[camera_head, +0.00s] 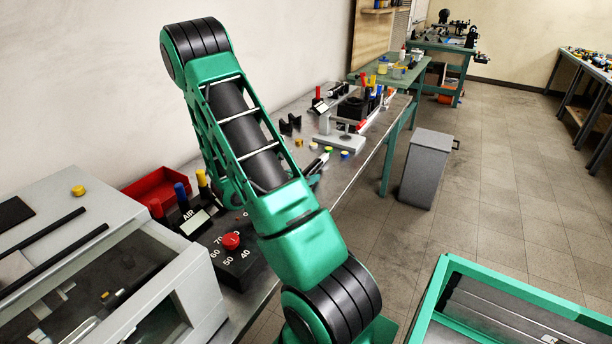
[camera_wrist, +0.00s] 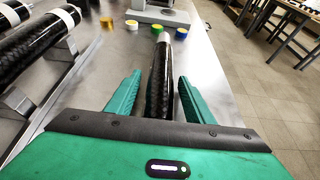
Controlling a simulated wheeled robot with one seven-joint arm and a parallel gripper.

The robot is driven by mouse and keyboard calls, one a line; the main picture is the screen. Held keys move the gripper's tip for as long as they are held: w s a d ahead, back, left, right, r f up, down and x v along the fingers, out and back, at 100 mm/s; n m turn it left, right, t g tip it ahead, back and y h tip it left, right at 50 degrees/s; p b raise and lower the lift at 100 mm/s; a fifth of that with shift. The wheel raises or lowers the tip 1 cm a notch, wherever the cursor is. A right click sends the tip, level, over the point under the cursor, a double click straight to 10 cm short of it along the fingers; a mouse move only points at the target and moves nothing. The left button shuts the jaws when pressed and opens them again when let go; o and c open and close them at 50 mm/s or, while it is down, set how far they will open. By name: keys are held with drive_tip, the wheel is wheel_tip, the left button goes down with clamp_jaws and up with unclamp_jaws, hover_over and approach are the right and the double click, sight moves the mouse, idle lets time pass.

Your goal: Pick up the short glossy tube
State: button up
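A short glossy black tube (camera_wrist: 160,80) with a pale band at its far end lies on the grey metal bench (camera_wrist: 205,70) in the wrist view. My gripper (camera_wrist: 159,92) is open, with one green finger on each side of the tube. Gaps show between the fingers and the tube, wider on the left. The tube's near end is hidden behind my gripper's body. In the head view, the tube's far part (camera_head: 318,162) shows just past my arm, which hides most of my gripper.
Longer black tubes (camera_wrist: 28,50) lie at the left in the wrist view. Coloured caps (camera_wrist: 182,32) and a grey stand (camera_wrist: 162,15) are beyond the tube.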

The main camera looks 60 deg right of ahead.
drive_tip(key=c, duration=0.8)
drive_tip(key=shift+r, duration=0.1)
drive_tip(key=shift+c, duration=0.2)
